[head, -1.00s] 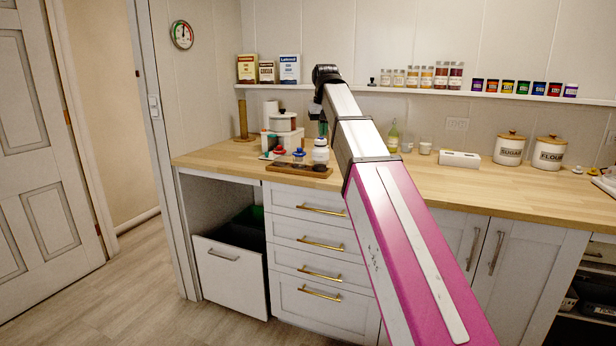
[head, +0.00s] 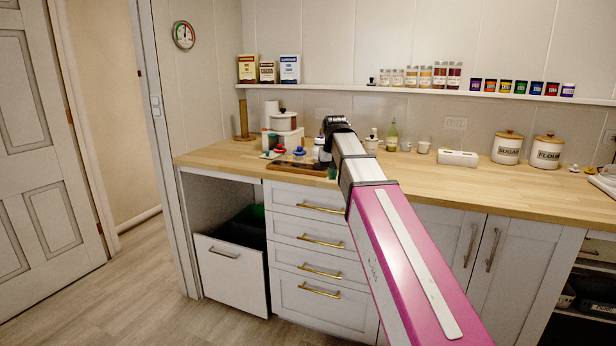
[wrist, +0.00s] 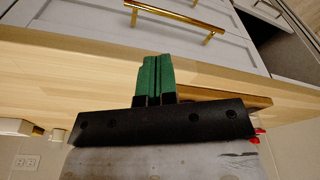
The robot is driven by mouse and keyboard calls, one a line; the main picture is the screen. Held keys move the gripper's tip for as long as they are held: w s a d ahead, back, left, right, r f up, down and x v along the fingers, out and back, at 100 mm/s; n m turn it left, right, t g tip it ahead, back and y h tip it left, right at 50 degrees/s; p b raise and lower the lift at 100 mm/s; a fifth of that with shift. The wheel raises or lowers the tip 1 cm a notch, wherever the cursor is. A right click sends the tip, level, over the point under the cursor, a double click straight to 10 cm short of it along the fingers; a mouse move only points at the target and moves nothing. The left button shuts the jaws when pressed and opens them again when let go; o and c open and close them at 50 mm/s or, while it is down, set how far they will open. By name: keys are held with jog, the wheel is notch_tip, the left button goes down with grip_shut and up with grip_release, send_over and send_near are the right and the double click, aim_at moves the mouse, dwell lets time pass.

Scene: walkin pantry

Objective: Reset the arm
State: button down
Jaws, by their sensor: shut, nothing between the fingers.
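My pink and white arm reaches from the lower right over the wooden counter in the head view. My gripper (head: 332,173) is at the front edge of the counter, just right of a dark wooden tray (head: 284,167). In the wrist view, its two green fingers (wrist: 154,76) lie side by side, shut with nothing between them. They are in front of the counter edge and the drawer fronts. Whether they touch the counter I cannot tell.
The counter (head: 455,183) holds a white pot (head: 285,121) at the left, a white box (head: 457,158) and sugar (head: 507,147) and flour (head: 547,152) canisters at the right. A bin drawer (head: 230,277) stands pulled out below. The floor at the left is clear.

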jog(key=s+d+f, duration=0.3)
jog(key=s+f, duration=0.4)
jog(key=f, duration=0.5)
jog(key=s+d+f+g, duration=0.1)
jog(key=s+d+f, duration=0.3)
jog(key=f, duration=0.9)
jog(key=s+d+f+m, duration=0.1)
jog(key=s+d+f, duration=0.2)
jog(key=s+f, duration=0.7)
notch_tip(320, 180, down, 3)
jog(key=shift+d+g, duration=0.3)
jog(key=shift+g, duration=0.1)
